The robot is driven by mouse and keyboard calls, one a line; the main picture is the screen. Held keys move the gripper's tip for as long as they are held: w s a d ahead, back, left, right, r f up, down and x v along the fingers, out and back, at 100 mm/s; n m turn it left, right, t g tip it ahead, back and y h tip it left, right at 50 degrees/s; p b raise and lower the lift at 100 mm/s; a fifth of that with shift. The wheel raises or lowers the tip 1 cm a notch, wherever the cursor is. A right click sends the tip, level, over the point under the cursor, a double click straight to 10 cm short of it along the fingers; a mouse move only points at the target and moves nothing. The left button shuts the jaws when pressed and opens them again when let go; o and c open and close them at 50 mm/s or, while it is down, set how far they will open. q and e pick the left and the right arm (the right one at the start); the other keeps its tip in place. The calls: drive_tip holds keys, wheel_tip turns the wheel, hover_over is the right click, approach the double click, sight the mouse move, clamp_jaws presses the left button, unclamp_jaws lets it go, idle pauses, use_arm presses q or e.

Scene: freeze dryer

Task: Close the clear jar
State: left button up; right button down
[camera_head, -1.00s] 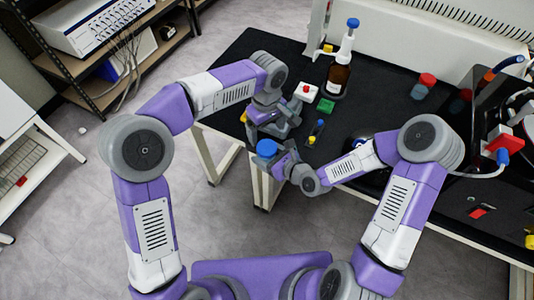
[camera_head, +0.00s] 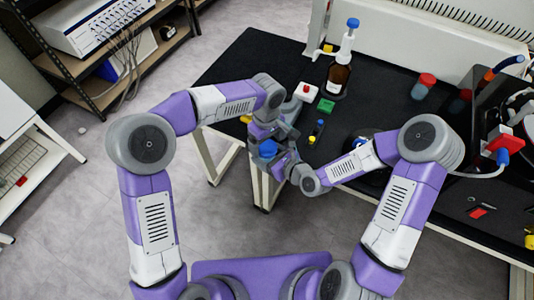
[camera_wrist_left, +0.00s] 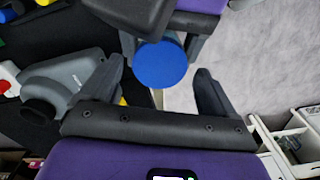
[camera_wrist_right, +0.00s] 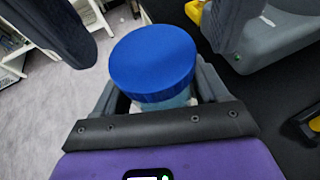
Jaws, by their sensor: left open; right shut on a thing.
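A clear jar (camera_wrist_right: 170,101) with a blue lid (camera_wrist_right: 153,62) on top is held between the fingers of my right gripper (camera_wrist_right: 160,95), in front of the table edge. The blue lid also shows in the head view (camera_head: 268,148) and in the left wrist view (camera_wrist_left: 160,63). My left gripper (camera_wrist_left: 164,75) is open, with its fingers pointing toward the blue lid. The lid lies between and slightly beyond the fingertips in that view. I cannot tell whether the lid is seated tight. Most of the jar is hidden below the lid.
The black table (camera_head: 262,62) holds a brown bottle (camera_head: 339,78) with a blue-topped dispenser, a green block (camera_head: 326,105), a white block with a red knob (camera_head: 306,91) and a red-capped jar (camera_head: 424,86). A small blue-and-yellow item (camera_head: 317,131) lies near the grippers.

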use_arm(q)
drive_tip(key=shift+f, duration=0.7)
drive_tip(key=c, duration=1.1)
drive_tip(key=m, duration=0.6)
drive_tip(key=shift+m, duration=0.3)
drive_tip(key=o, duration=1.2)
drive_tip(key=shift+d, duration=0.1)
